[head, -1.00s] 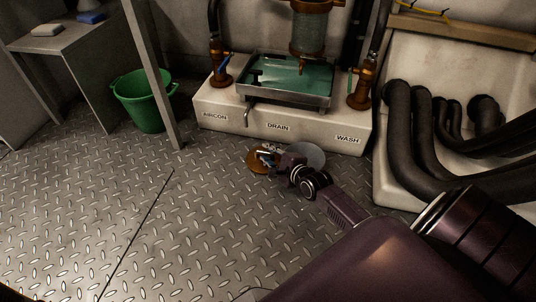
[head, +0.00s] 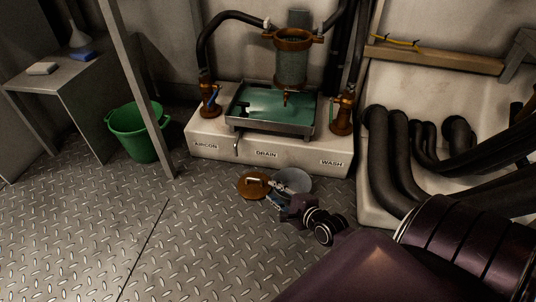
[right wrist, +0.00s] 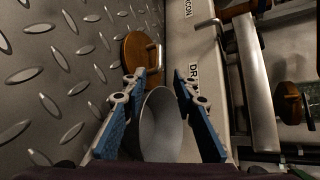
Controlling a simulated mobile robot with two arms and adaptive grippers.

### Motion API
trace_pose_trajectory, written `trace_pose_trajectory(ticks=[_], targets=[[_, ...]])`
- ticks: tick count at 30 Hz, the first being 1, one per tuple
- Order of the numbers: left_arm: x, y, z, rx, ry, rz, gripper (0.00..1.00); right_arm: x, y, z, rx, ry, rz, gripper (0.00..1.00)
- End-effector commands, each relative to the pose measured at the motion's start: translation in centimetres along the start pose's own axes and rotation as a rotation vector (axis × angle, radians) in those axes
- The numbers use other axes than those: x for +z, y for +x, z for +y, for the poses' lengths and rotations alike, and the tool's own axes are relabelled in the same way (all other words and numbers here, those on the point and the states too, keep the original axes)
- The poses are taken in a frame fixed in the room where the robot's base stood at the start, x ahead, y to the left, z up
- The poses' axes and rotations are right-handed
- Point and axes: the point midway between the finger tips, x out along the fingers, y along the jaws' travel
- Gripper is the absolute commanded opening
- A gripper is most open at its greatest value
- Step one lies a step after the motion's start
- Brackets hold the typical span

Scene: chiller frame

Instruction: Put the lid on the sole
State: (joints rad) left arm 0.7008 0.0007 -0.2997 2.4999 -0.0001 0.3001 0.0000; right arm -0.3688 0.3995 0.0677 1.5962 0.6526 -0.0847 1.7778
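A brown round disc with a pale handle, which looks like the lid (head: 251,187), lies on the floor in front of the white plinth. It also shows in the right wrist view (right wrist: 137,48). My right gripper (right wrist: 160,80) is open and low near the floor, its blue-padded fingers on either side of a grey round piece (right wrist: 158,130). I cannot tell whether they touch it. In the head view the grey piece (head: 296,180) sits right of the lid. I cannot tell which part is the sole. My left gripper is out of view.
The white plinth (head: 217,149) carries a green-filled tray (head: 275,129) below a hanging cylinder (head: 291,68). A green bucket (head: 140,145) stands behind a post at left. Thick black hoses (head: 378,165) are at right. The plate floor at front left is clear.

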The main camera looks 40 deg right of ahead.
Motion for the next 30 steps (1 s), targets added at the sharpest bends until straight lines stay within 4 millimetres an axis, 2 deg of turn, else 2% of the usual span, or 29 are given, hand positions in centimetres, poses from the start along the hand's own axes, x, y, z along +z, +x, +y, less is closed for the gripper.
trace_pose_trajectory(ticks=[3,11,14,17,20,21,23,24,26,27,29,30], targets=[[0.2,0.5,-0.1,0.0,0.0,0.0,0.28,0.0,-0.8,-0.1,0.001,0.0,0.001,0.27],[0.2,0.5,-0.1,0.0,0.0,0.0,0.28,0.0,-0.9,0.0,-0.002,-0.001,-0.001,0.27],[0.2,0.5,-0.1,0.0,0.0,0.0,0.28,1.6,-0.3,-1.3,-0.03,-0.029,-0.024,0.27],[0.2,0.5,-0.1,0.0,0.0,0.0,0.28,5.9,0.8,-5.0,-0.115,-0.117,-0.086,0.27],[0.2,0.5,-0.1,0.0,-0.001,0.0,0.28,12.8,1.6,-10.9,-0.264,-0.261,-0.167,0.27],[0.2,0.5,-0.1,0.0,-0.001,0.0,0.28,15.9,1.4,-13.6,-0.338,-0.33,-0.197,0.27],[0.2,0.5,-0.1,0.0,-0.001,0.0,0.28,20.4,0.7,-17.8,-0.457,-0.43,-0.231,0.27],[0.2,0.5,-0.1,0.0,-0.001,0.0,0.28,23.4,-0.2,-20.6,-0.54,-0.495,-0.248,0.27],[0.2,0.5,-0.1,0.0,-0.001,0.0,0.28,27.6,-2.0,-24.7,-0.672,-0.59,-0.262,0.27],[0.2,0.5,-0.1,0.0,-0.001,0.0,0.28,30.4,-3.6,-27.4,-0.763,-0.65,-0.264,0.27],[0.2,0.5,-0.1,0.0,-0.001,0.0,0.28,34.2,-6.5,-31.2,-0.906,-0.737,-0.254,0.27],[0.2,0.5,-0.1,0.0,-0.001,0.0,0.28,36.7,-8.8,-33.7,-1.004,-0.79,-0.24,0.27]])
